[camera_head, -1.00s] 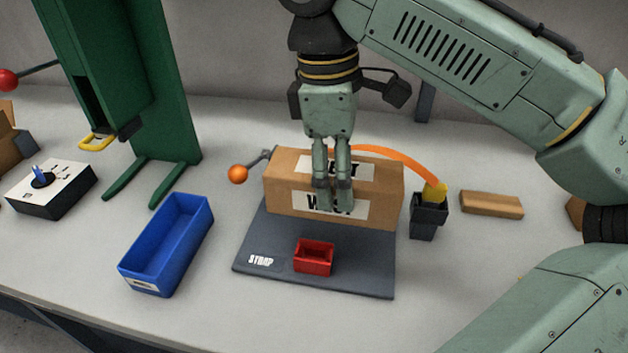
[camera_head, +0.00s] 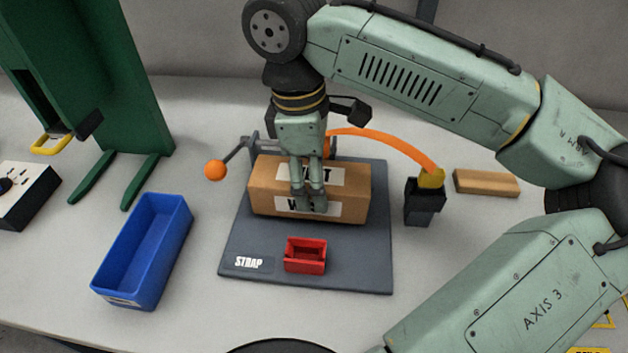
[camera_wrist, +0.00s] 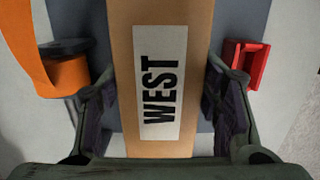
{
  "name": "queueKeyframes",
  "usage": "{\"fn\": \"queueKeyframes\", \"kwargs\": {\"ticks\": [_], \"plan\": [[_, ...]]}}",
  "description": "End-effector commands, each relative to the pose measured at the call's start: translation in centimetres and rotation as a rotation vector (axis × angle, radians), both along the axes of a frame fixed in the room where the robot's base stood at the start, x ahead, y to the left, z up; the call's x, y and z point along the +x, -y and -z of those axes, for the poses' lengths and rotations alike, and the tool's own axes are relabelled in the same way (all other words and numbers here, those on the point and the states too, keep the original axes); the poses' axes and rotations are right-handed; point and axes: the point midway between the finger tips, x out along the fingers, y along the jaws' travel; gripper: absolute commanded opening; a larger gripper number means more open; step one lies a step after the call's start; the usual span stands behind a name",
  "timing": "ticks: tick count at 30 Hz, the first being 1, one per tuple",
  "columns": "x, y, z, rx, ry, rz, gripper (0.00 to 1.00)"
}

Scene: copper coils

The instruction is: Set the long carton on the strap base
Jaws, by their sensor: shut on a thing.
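The long carton (camera_head: 262,190) is a brown box with white labels, one reading WEST. It is over the dark grey strap base (camera_head: 350,265), which is marked STRAP at its front left. The carton lies lengthwise left to right in the head view and looks level; I cannot tell whether its underside touches the base. My gripper (camera_head: 310,207) comes from above and is shut across the carton's narrow width. In the wrist view the fingers (camera_wrist: 165,105) flank the carton (camera_wrist: 160,15), with the WEST label between them. The carton's underside is hidden.
A small red bin (camera_head: 305,256) sits on the base in front of the carton. An orange strap (camera_head: 395,143) arcs behind to a dark holder (camera_head: 424,205). An orange-knobbed lever (camera_head: 215,170) is at left. A blue bin (camera_head: 140,255) and green stand (camera_head: 125,90) are further left.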

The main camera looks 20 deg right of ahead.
Motion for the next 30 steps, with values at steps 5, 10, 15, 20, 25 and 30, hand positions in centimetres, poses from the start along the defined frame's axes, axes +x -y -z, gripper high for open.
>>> {"fn": "queueKeyframes", "kwargs": {"ticks": [5, 10, 15, 20, 25, 30], "plan": [[0.0, 0.0, 1.4, 0.000, 0.001, 0.000, 0.11], [0.0, 0.0, 1.4, 0.000, 0.001, 0.000, 0.11], [0.0, 0.0, 1.7, 0.000, 0.000, -0.001, 0.60], [0.0, 0.0, 1.7, 0.000, 0.000, 0.000, 0.71], [0.0, 0.0, 1.7, 0.000, 0.000, 0.000, 0.78], [0.0, 0.0, 1.7, 0.000, 0.000, 0.000, 0.78]]}}
